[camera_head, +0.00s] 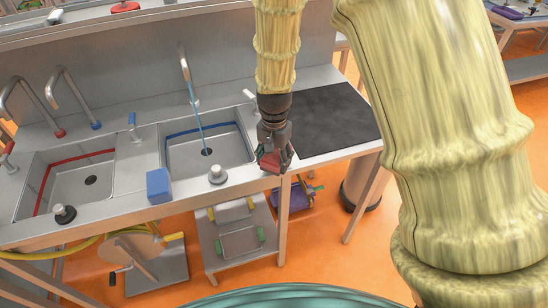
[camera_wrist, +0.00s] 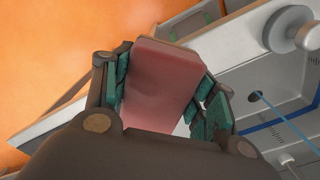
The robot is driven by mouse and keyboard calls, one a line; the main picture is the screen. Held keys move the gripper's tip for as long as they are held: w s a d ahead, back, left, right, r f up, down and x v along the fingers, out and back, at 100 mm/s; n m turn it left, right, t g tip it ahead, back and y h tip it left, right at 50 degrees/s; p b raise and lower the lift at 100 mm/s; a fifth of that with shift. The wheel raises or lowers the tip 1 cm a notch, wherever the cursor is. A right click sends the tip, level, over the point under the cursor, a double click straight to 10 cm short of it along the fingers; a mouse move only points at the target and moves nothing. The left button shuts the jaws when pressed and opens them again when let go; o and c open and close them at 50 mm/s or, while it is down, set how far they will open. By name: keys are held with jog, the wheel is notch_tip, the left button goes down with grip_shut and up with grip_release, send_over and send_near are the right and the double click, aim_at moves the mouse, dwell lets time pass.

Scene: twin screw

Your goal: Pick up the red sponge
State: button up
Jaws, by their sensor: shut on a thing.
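My gripper (camera_head: 273,158) is shut on the red sponge (camera_head: 271,161). It is at the right edge of the blue-striped sink, over the front part of the counter. In the wrist view the sponge (camera_wrist: 160,82) is a pinkish-red block between the green-padded fingers (camera_wrist: 160,95), with one end sticking out beyond them. The fingers hide its sides, and my gripper's body hides its near end. The head view does not show clearly whether the sponge is clear of the counter.
A blue sponge (camera_head: 159,186) stands on the counter's front edge between the red-striped sink (camera_head: 70,180) and the blue-striped sink (camera_head: 205,150). A round knob (camera_head: 217,174) is left of my gripper. A dark mat (camera_head: 325,118) lies to the right. Taps stand behind the sinks.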

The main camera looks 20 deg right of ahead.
jog(key=s+a+r+b, duration=0.1)
jog(key=s+a+b, duration=0.2)
jog(key=s, duration=0.9)
jog(key=shift+s+a+r, duration=0.15)
